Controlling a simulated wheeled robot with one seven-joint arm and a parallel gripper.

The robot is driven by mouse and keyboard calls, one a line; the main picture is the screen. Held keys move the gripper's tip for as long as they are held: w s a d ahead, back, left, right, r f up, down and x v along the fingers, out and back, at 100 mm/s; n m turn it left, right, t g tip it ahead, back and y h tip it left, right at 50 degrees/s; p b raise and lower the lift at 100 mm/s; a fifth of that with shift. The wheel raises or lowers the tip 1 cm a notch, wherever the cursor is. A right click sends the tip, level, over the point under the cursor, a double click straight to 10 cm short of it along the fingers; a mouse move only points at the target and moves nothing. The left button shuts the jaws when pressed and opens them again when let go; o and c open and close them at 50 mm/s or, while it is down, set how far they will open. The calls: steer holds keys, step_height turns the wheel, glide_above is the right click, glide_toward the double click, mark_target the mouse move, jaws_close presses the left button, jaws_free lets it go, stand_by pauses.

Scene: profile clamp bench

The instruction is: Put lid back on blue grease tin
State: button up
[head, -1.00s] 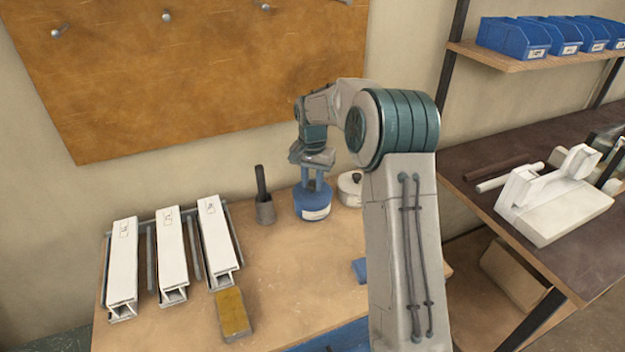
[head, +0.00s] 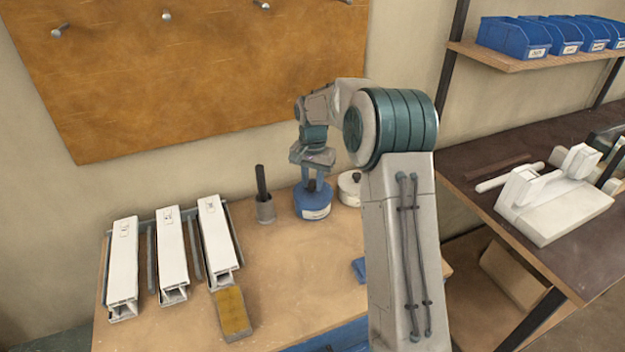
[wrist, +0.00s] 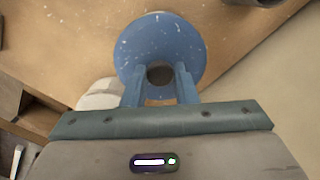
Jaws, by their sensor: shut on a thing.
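The blue grease tin (head: 313,209) stands upright near the back of the bench, with a pale label on its side. My gripper (head: 312,185) points down over it. In the wrist view the blue round lid (wrist: 135,50) lies below my gripper (wrist: 160,80), whose two blue fingers are shut on the lid's dark knob (wrist: 160,73). The lid looks seated on or very close to the tin; the seam is too small to tell.
A white pot (head: 349,192) with a dark knob stands close right of the tin. A grey cup (head: 265,211) with dark handles stands to its left. White profiles (head: 170,250) lie in a rack at left, beside a yellow-topped block (head: 232,312). The bench's middle is clear.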

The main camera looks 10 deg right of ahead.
steer(key=shift+f, duration=0.1)
stand_by(0.8)
steer(key=o, duration=1.5)
steer(key=shift+r+p, duration=2.6)
steer(key=shift+r, duration=0.95)
jaws_close()
